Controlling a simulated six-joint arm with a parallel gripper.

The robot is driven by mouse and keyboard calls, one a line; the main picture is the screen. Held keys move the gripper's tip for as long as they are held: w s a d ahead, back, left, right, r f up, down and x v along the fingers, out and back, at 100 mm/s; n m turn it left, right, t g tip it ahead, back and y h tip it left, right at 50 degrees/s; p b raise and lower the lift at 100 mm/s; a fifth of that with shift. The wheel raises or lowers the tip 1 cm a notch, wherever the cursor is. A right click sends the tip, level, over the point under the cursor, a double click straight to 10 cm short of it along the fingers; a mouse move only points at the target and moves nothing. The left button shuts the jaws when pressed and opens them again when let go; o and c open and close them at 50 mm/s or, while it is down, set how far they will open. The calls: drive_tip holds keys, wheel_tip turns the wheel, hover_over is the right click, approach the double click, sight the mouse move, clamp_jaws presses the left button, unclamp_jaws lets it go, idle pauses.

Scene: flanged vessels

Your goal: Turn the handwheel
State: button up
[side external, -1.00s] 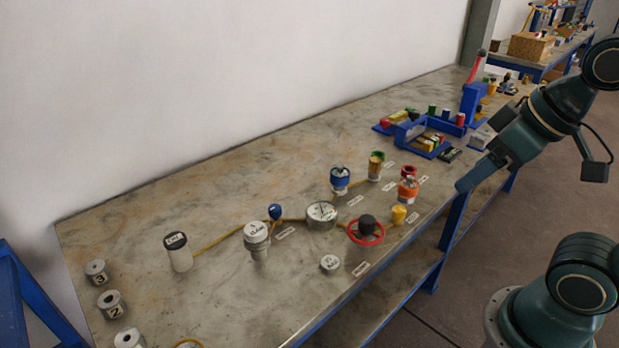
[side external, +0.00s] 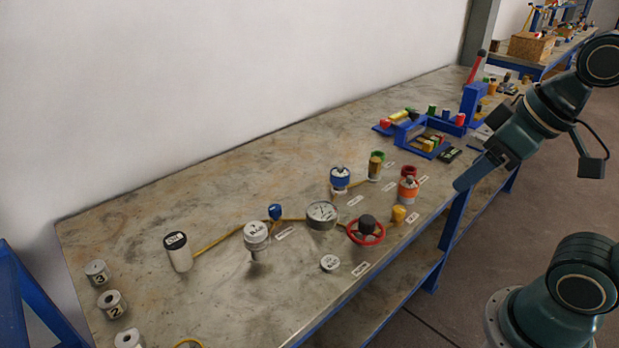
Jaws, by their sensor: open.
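The handwheel (side external: 366,241) is a red ring around a dark hub, near the front edge of the bench, right of a round white-faced gauge (side external: 322,214). My gripper (side external: 466,182) is at the right, above the bench's front edge, apart from the handwheel and to its upper right. A long blue-grey finger shows, pointing down and left. The gap between the fingers is hard to see from this side. Nothing shows in its grip.
An orange-banded vessel (side external: 408,190) and a yellow piece (side external: 398,214) stand between the handwheel and my gripper. A white-topped vessel (side external: 256,237) and a flat white disc (side external: 330,263) are left of the wheel. Blue racks (side external: 425,143) stand farther back.

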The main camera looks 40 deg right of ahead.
drive_tip(key=w+d+f+n+g, duration=0.25)
drive_tip(key=w+n, duration=0.45)
drive_tip(key=w, duration=0.4)
drive_tip(key=n+g, duration=0.3)
drive_tip(key=n, duration=0.5)
hover_over(367, 219)
wheel_tip(367, 219, down, 11)
wheel_tip(367, 219, down, 14)
drive_tip(key=shift+r, duration=0.15)
drive_tip(key=c, duration=1)
drive_tip(key=shift+m, duration=0.3)
